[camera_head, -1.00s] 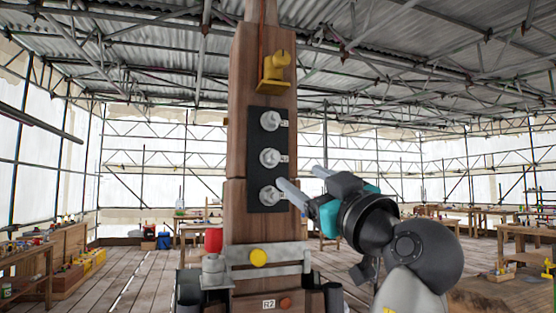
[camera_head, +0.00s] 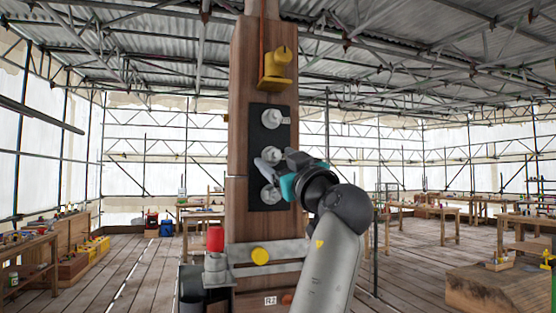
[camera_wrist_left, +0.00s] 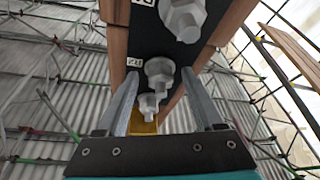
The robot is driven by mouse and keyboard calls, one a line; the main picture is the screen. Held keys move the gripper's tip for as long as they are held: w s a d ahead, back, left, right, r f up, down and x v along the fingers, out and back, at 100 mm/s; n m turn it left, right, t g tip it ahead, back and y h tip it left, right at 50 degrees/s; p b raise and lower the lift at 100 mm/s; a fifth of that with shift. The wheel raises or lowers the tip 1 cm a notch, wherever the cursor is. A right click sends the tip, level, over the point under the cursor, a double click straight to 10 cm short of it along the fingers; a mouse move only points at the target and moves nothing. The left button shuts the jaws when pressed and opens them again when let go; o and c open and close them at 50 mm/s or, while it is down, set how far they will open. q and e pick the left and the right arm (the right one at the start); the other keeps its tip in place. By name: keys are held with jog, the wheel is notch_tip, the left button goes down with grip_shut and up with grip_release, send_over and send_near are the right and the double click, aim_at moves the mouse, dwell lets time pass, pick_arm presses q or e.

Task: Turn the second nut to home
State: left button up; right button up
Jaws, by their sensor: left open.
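A black plate (camera_head: 258,178) on the wooden post carries three pale grey nuts in a column: a top nut (camera_head: 272,118), a middle nut (camera_head: 272,155) and a bottom nut (camera_head: 270,193). My left gripper (camera_head: 274,159) is at the middle nut, its arm partly covering the plate's lower right side. In the left wrist view the open left gripper (camera_wrist_left: 160,74) has one finger on each side of the middle nut (camera_wrist_left: 160,70), with visible gaps. The bottom nut (camera_wrist_left: 185,20) is nearest the camera and the top nut (camera_wrist_left: 149,103) shows beyond. My right gripper is not in view.
A yellow bracket (camera_head: 276,70) sits on the post above the plate. Below are a yellow knob (camera_head: 260,256), a grey metal bar (camera_head: 285,250) and a red cylinder (camera_head: 215,239). Workbenches stand well back on both sides; the floor between is mostly clear.

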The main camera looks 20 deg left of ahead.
pick_arm(q)
grip_shut()
dwell(0.3)
jog(key=shift+m, duration=0.4)
